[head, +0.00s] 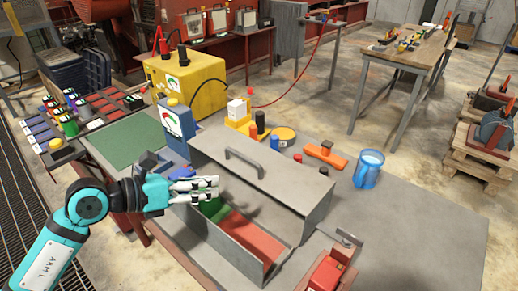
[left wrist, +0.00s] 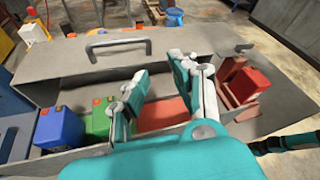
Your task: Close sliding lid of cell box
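The cell box is a long grey metal box (head: 222,248) on the workbench. Its flat grey lid (head: 290,185) with a bar handle (head: 245,160) lies over the back part, and the front part is open. The handle also shows in the left wrist view (left wrist: 118,43). Inside the opening are a green cell (left wrist: 103,118), a blue cell (left wrist: 58,128) and a red surface (head: 252,236). My left gripper (head: 213,187) is over the open front part, near the lid's front edge. Its fingers (left wrist: 158,72) are apart with nothing between them.
Behind the lid are a blue cup (head: 368,168), an orange part (head: 325,154) and small cylinders. A blue gauge unit (head: 178,125) and a yellow machine (head: 188,82) stand behind left. The bench at right is clear.

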